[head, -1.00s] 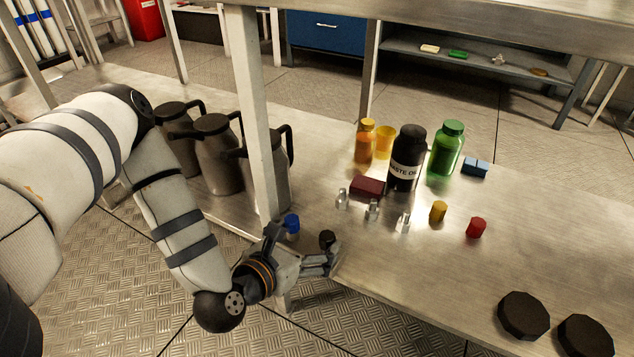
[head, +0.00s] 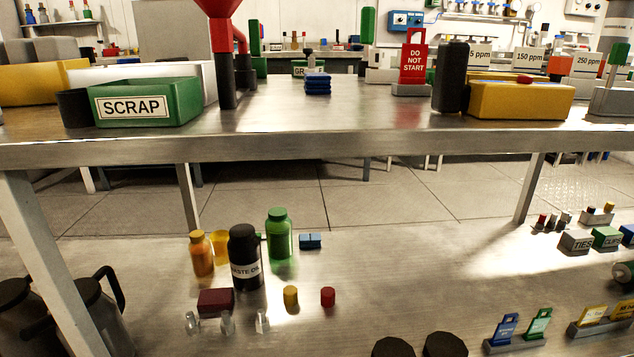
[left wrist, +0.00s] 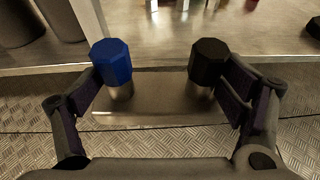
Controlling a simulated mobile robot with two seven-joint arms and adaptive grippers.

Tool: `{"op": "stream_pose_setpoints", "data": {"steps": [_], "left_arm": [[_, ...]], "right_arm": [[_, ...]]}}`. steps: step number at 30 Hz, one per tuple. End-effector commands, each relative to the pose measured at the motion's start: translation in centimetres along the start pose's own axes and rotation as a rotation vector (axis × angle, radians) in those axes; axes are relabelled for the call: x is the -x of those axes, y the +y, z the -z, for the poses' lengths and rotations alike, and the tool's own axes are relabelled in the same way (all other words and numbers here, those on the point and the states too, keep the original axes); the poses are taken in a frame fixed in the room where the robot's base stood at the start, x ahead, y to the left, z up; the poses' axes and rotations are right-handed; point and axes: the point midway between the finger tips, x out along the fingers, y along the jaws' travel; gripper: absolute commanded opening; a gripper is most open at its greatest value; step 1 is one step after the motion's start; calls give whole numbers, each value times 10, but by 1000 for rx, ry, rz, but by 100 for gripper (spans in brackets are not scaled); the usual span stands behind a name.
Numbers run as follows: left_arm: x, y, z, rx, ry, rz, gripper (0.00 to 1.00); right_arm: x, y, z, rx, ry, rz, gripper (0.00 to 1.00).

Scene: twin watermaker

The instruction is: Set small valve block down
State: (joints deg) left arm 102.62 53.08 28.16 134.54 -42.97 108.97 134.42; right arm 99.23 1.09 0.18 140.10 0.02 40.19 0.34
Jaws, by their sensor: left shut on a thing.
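The small valve block (left wrist: 150,113) is a metal block with a blue knob (left wrist: 111,62) and a black knob (left wrist: 208,62) on top. It shows in the left wrist view, between the fingers of my left gripper (left wrist: 165,88), which is shut on it. In that view the block appears over the checkered floor, in front of the lower shelf's edge (left wrist: 165,58). The block and left gripper are out of the head view. My right gripper is in neither current view.
The lower shelf (head: 370,290) holds a black waste oil bottle (head: 244,258), a green bottle (head: 279,235), an orange bottle (head: 201,254), a dark red block (head: 215,301) and small fittings. Dark jugs (head: 95,305) stand left, beside a post. The upper bench (head: 320,110) overhangs. Bare shelf lies right of centre.

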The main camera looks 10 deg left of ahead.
Motion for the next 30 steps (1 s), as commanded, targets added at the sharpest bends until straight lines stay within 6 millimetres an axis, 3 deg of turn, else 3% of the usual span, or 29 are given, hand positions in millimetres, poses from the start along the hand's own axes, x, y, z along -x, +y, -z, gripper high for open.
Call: {"op": "stream_pose_setpoints", "data": {"steps": [5, 21, 30], "left_arm": [[-24, 0, -13, 2, -14, -3, 28], [-130, 0, -56, 0, -13, -1, 28], [-165, 0, -71, 1, -10, 0, 28]], "right_arm": [[-2, 0, 1, 0, -3, 0, 40], [-12, -1, 5, 2, -20, 0, 40], [-16, -1, 6, 3, -29, 0, 40]]}}
